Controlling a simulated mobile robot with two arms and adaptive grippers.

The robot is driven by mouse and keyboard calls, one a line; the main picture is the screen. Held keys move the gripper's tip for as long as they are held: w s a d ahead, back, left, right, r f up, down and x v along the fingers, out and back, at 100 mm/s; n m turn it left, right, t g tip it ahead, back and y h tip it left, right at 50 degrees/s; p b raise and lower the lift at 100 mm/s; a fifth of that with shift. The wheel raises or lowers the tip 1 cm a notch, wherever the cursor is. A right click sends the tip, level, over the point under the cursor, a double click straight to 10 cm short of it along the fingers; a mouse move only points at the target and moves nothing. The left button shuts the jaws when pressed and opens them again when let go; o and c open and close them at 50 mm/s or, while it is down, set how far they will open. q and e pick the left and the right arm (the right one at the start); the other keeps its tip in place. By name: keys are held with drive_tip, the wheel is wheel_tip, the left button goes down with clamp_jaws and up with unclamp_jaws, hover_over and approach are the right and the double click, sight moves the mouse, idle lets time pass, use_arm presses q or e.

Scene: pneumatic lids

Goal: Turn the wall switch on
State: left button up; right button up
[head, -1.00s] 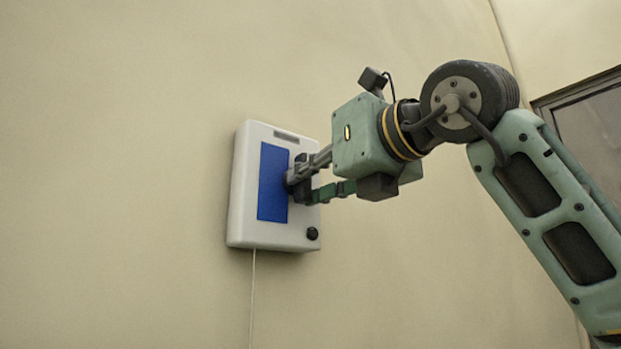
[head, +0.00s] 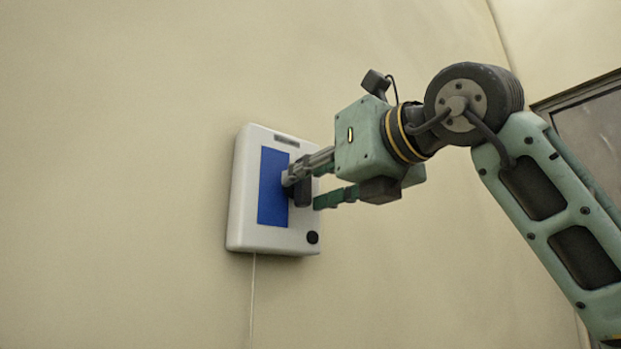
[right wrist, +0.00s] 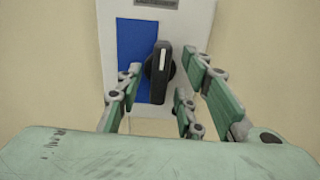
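The wall switch is a white box (head: 243,205) with a blue panel (head: 271,200), mounted on the wall; it also shows in the right wrist view (right wrist: 196,22). Its black handle (right wrist: 158,78) stands about upright there, with a white mark near its upper end. In the head view the handle (head: 303,194) is partly hidden by my upper fingers. My right gripper (head: 312,187) is at the handle. In the right wrist view its fingers (right wrist: 157,98) are spread on both sides of the handle, with visible gaps. My left gripper is out of view.
A small round black knob (head: 312,237) sits at the box's lower right. A thin pale cord (head: 252,300) hangs below the box. A dark-framed window or panel (head: 590,120) is at the far right. The wall left of the box is bare.

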drive_tip(key=v, duration=1.1)
drive_tip(key=shift+s+d, duration=0.2)
drive_tip(key=shift+s, duration=0.05)
drive_tip(key=shift+a, duration=0.1)
